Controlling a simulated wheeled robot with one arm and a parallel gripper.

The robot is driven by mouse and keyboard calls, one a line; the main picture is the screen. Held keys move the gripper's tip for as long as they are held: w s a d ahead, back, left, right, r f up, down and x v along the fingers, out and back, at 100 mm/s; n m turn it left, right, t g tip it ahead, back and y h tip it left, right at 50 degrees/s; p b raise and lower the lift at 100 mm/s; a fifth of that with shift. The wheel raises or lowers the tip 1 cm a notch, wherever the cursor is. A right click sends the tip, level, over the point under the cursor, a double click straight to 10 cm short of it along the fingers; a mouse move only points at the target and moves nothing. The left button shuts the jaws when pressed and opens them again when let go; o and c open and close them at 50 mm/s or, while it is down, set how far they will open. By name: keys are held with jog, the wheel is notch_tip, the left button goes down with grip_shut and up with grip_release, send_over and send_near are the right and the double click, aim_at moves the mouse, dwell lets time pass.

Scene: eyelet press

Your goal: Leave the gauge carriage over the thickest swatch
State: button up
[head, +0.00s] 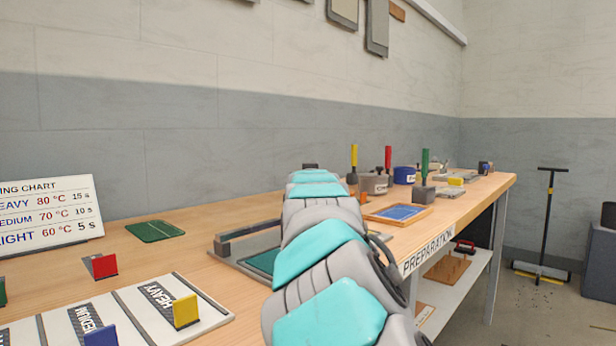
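My arm, with grey and teal links, rises from the bottom centre and hides much of the bench behind it. My gripper cannot be made out beyond the arm. A low grey fixture with a raised bar (245,233) and a dark teal patch (262,262) lies on the bench just left of my arm, its right part hidden. I cannot tell whether it is the gauge. No gauge carriage can be clearly identified. A dark green flat piece (155,231) lies farther left. Which swatch is thickest cannot be told.
A white board marked HEAVY and MEDIUM (205,318) holds upright yellow (186,311) and blue (100,336) tabs. A red tab (100,266) stands behind it. A temperature chart (50,214) is at left. Tools and a blue-topped tray (400,213) occupy the right bench.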

grip_shut()
dwell(1.2)
